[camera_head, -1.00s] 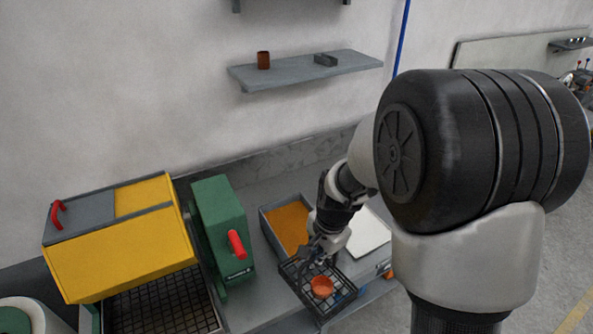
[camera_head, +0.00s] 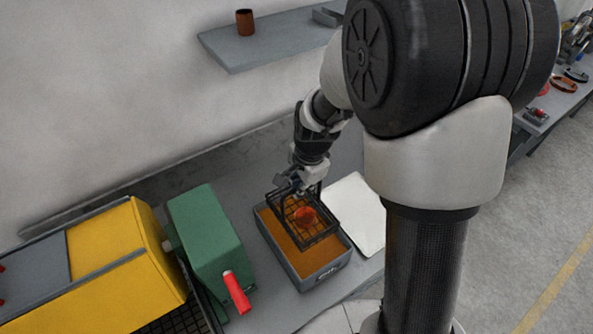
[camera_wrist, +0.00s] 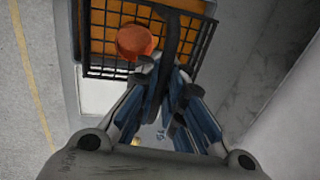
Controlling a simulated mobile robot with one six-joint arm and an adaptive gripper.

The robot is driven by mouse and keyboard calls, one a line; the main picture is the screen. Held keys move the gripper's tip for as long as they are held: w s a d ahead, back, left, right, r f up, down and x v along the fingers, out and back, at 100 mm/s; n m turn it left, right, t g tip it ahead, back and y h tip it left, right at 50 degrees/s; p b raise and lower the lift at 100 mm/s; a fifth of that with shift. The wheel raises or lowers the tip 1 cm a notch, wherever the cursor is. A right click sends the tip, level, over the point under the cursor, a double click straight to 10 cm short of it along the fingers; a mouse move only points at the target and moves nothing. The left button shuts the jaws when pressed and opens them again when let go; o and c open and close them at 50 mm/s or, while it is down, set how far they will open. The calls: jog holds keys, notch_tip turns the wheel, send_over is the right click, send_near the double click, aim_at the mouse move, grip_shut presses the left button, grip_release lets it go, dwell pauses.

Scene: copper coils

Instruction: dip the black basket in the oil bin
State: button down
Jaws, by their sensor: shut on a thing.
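The black wire basket (camera_head: 322,238) hangs from my gripper (camera_head: 300,180) and is over the oil bin (camera_head: 310,281). The bin is a grey box with orange-brown oil in it. An orange-red round part (camera_head: 305,216) lies in the basket. In the wrist view my gripper (camera_wrist: 168,72) is shut on the dark handle bar of the basket (camera_wrist: 103,40), with the orange part (camera_wrist: 135,42) beside the fingers. I cannot tell whether the basket's bottom touches the oil.
A white pad (camera_head: 357,212) lies right of the bin. A green machine (camera_head: 205,240) with a red handle (camera_head: 237,292) stands to the left, beside a yellow machine (camera_head: 120,262). A wall shelf (camera_head: 262,45) holds a brown cup (camera_head: 244,22).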

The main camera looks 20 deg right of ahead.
aim_at(302, 215)
jog(key=shift+f, duration=0.1)
jog(key=shift+s+f+b, duration=0.1)
jog(key=shift+f+b, duration=5.6)
jog(key=shift+f, duration=1.55)
jog(key=shift+r, duration=0.1)
notch_tip(302, 215, up, 12)
jog(key=p, duration=1)
jog(key=shift+p, duration=0.3)
